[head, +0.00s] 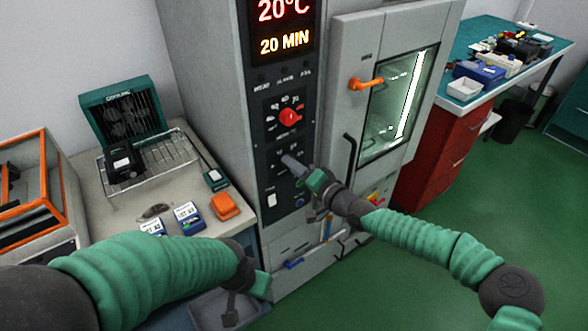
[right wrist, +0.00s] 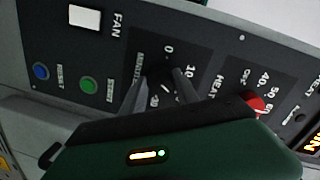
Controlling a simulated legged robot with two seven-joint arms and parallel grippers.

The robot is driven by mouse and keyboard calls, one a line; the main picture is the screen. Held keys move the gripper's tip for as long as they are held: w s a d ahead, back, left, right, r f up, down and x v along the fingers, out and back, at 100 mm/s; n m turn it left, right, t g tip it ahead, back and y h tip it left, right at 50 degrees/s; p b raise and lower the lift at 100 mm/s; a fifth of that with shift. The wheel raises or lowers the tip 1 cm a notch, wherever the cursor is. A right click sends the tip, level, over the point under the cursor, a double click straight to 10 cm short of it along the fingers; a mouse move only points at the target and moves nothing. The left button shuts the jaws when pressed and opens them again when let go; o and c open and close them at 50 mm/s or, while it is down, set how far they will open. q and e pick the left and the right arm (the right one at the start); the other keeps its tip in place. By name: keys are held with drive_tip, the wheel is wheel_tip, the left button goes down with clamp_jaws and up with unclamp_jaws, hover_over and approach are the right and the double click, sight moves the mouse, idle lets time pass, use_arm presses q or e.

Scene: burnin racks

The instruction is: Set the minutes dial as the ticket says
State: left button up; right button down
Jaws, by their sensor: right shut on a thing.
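The control panel (head: 275,225) of the tall grey oven carries a lit display (head: 285,28) that reads 20°C and 20 MIN. Below it is a red heat knob (head: 289,118), which also shows in the right wrist view (right wrist: 256,104). My right gripper (head: 293,165) is at the lower dial and covers most of it. In the right wrist view, its fingers (right wrist: 160,90) are shut on the dark minutes dial (right wrist: 160,76), with printed numbers around it. My left gripper (head: 232,308) hangs low, in front of the bench; its jaws are unclear. I cannot make out a ticket.
The oven door (head: 397,105) has an orange handle (head: 365,84) and is right of the panel. On the left bench are a wire rack (head: 165,160), a teal cooling unit (head: 125,110), blue units (head: 189,217) and an orange block (head: 225,206). Green floor is clear at right.

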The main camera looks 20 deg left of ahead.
drive_tip(key=shift+w+d+r, duration=0.15)
drive_tip(key=shift+w+r, duration=0.05)
drive_tip(key=shift+w, duration=0.05)
drive_tip(key=c, duration=1.3)
unclamp_jaws()
drive_tip(key=o, duration=0.4)
drive_tip(key=shift+f, duration=0.2)
drive_tip(key=shift+s, duration=0.1)
drive_tip(key=p+v, duration=0.1)
drive_tip(key=v, duration=1.5)
drive_tip(key=shift+s+d+f, duration=0.15)
drive_tip(key=shift+s+d, duration=0.1)
